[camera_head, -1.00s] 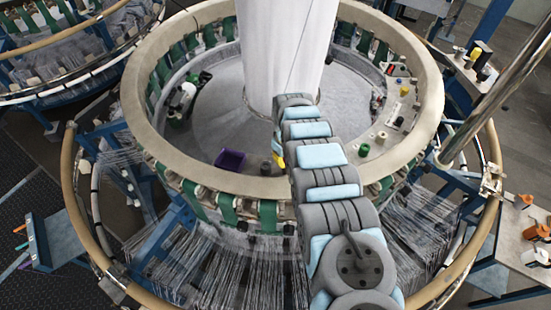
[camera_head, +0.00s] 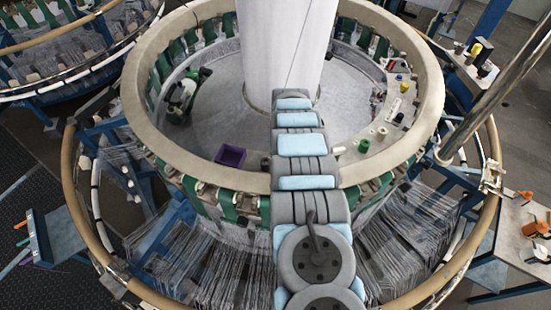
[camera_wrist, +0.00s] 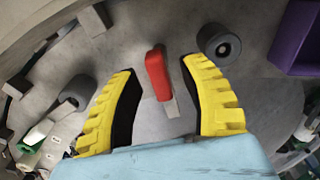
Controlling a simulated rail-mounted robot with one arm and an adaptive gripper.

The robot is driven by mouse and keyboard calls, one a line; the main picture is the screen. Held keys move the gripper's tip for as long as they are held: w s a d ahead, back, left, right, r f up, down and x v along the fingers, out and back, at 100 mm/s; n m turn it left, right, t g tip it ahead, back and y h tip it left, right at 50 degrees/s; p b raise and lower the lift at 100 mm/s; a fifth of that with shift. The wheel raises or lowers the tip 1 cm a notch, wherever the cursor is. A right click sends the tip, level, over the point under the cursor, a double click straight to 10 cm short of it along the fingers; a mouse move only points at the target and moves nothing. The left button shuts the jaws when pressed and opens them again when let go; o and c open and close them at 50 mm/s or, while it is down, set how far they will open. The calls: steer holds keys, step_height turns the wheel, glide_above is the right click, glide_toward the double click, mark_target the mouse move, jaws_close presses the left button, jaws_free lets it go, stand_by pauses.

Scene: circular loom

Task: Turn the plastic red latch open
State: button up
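The red latch (camera_wrist: 157,80) shows in the wrist view as a short red handle above a pale metal strip (camera_wrist: 172,107). My gripper (camera_wrist: 158,66) has yellow fingers with black inner pads. The fingers are spread apart, one on each side of the latch, with visible gaps on both sides. Whether the fingertips are level with the latch in height I cannot tell. In the head view my arm hides both the latch and the gripper.
A dark grey cylinder (camera_wrist: 218,44) stands right of the right fingertip, and another grey cylinder (camera_wrist: 78,92) lies left. A purple bin (camera_head: 230,156) sits inside the loom ring (camera_head: 150,135); it also shows in the wrist view (camera_wrist: 297,38). A white column (camera_head: 283,45) rises behind my arm.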

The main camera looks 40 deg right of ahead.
steer(key=shift+r+p, duration=0.75)
steer(key=shift+r, duration=2.8)
